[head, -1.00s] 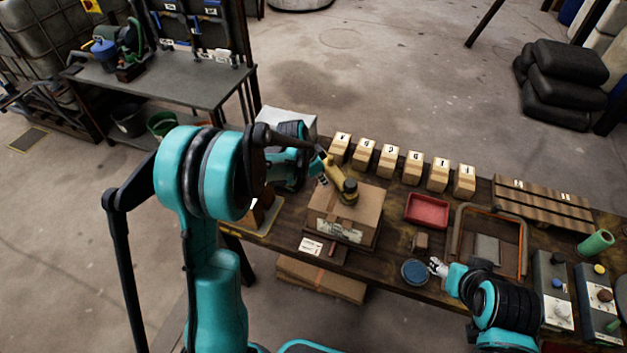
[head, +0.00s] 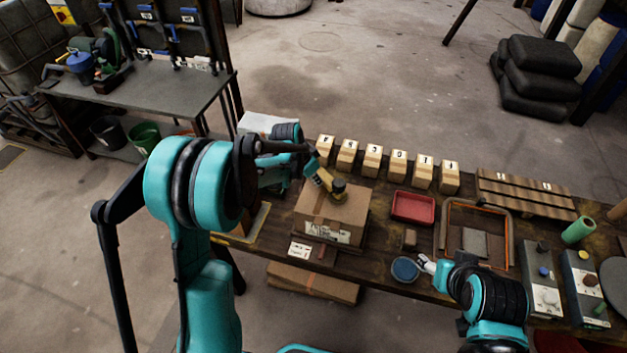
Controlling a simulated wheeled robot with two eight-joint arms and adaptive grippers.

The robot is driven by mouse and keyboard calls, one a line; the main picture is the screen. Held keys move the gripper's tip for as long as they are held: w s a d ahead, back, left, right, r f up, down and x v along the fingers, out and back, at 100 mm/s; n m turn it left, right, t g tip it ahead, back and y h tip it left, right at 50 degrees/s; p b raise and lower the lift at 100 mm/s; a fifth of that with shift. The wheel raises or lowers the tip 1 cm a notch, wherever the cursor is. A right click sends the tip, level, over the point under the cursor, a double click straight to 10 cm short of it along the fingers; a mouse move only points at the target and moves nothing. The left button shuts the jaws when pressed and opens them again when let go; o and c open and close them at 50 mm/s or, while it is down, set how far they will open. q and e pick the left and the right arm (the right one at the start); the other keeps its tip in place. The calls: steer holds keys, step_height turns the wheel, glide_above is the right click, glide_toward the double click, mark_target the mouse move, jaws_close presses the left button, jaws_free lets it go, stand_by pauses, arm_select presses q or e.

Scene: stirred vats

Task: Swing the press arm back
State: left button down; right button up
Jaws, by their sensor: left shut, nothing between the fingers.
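The yellow press arm (head: 326,180) with a dark round head (head: 339,190) reaches over a taped cardboard box (head: 345,212) on the workbench. Its head is over the box top; I cannot tell whether it touches. My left gripper (head: 313,176) is shut and empty, right beside the upper left end of the press arm. I cannot tell whether it touches the arm. My own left arm hides the foot of the press. My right gripper (head: 426,263) is low over the bench by a blue round dish; its fingers are too small to read.
Several lettered wooden blocks (head: 398,162) stand along the back edge. A red tray (head: 413,207), the blue dish (head: 405,269), a framed tray (head: 447,240) and control boxes (head: 540,290) crowd the right. A flat carton (head: 312,283) lies below the front edge.

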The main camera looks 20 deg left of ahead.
mark_target(332, 176)
arm_select(q)
steer(key=shift+w+d+n, duration=0.4)
steer(key=shift+d+n, duration=0.1)
steer(key=shift+d, duration=0.1)
steer(key=w+d+n+y, duration=0.1)
steer(key=w+d+n, duration=0.1)
steer(key=n, duration=0.1)
steer(key=shift+w+d+t+b, duration=0.3)
steer(key=shift+b, duration=0.05)
steer(key=shift+w+d+n+y, duration=0.15)
steer(key=shift+w+n+y, duration=0.15)
steer(key=shift+n, duration=0.1)
steer(key=shift+w+d, duration=0.3)
steer(key=shift+w, duration=0.3)
steer(key=shift+w+d, duration=0.25)
steer(key=shift+w, duration=0.35)
steer(key=shift+r, duration=0.1)
